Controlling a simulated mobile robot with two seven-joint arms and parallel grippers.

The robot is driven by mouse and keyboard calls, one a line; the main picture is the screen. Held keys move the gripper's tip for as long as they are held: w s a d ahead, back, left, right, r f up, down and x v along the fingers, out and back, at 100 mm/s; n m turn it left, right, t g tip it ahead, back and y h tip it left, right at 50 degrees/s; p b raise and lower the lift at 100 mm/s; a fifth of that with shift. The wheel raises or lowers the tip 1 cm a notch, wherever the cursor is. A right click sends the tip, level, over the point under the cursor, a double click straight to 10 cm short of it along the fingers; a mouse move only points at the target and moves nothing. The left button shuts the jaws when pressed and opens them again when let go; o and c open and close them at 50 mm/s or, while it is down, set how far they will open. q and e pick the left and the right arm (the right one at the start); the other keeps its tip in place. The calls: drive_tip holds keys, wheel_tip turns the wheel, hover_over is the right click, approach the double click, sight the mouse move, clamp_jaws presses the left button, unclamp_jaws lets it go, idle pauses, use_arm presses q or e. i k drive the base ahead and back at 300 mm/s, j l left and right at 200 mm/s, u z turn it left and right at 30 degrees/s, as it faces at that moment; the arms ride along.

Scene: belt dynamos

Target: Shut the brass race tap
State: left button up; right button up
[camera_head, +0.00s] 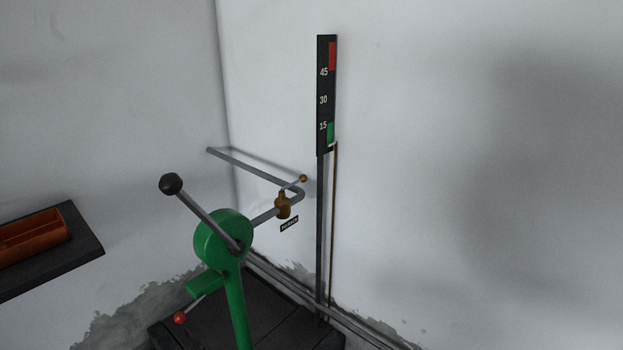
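The brass race tap (283,206) sits on a grey pipe (264,218) just right of a green wheel housing. A small dark label with pale lettering (289,223) hangs below the tap, too small to read surely. Neither of my grippers shows in this view.
A green stand (222,240) with a black-knobbed crank (171,184) and a red-knobbed lever (180,317) stands left of the tap. Behind it rises a gauge board (326,95). A dark shelf (85,247) with an orange tray (62,229) is at left. The right wall is bare.

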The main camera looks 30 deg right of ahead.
sight(302, 178)
drive_tip(key=j+z, duration=0.1)
drive_tip(key=z, duration=1.1)
